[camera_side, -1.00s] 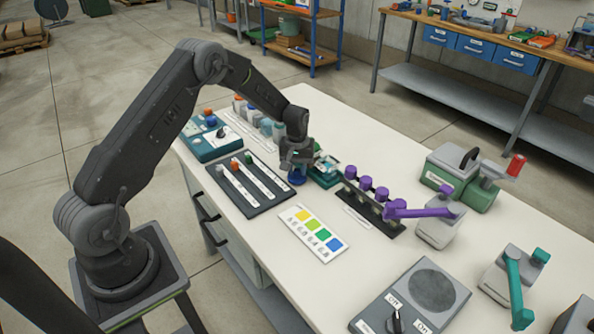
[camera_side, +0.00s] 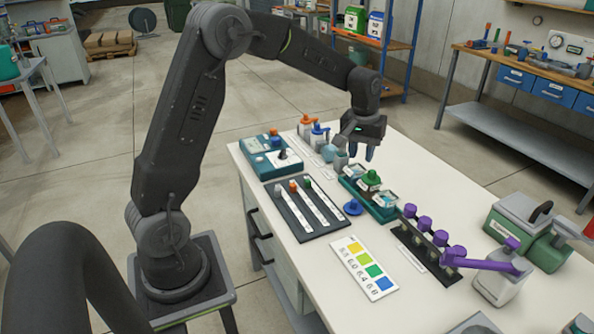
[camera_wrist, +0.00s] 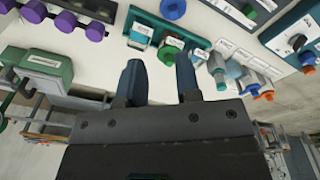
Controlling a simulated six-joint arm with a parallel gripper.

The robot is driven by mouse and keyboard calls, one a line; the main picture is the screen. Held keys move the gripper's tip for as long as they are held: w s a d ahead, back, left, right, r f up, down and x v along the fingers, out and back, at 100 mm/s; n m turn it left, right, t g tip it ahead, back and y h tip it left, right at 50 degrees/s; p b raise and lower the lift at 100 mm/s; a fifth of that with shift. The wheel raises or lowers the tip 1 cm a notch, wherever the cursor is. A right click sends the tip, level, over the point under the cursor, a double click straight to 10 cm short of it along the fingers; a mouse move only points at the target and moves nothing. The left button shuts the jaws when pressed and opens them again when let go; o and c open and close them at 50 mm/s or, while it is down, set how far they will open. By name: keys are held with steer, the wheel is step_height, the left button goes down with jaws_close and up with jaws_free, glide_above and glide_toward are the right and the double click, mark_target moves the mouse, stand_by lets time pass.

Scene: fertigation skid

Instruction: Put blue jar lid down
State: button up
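The blue jar lid (camera_side: 353,207) lies on the white bench top, just left of the teal jar rack (camera_side: 380,213) and apart from it. The lid also shows at the top edge of the wrist view (camera_wrist: 172,8), with nothing holding it. The rack holds small jars, one with a green lid (camera_side: 371,178). My gripper (camera_side: 360,151) is raised behind the rack, clear of the lid. In the wrist view its two fingers (camera_wrist: 158,68) are apart with nothing between them.
Dispenser bottles (camera_side: 307,127) stand behind the rack. A dark strip tray (camera_side: 310,208), a teal control box (camera_side: 270,157) and a colour chart (camera_side: 364,268) lie left and in front.

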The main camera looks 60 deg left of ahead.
steer(key=s+d+r+m+t, duration=0.1)
steer(key=s+d+r+m, duration=0.1)
steer(key=s+d+r, duration=0.3)
steer(key=s+d+r+m+t, duration=0.1)
steer(key=s+d+r+m, duration=0.1)
steer(key=s, duration=0.8)
steer(key=s+d+r+m+t, duration=0.2)
steer(key=s+d, duration=0.3)
steer(key=s, duration=0.6)
steer(key=shift+s+d+r+m, duration=0.15)
steer(key=shift+d+r+m, duration=0.1)
steer(key=shift+m, duration=0.35)
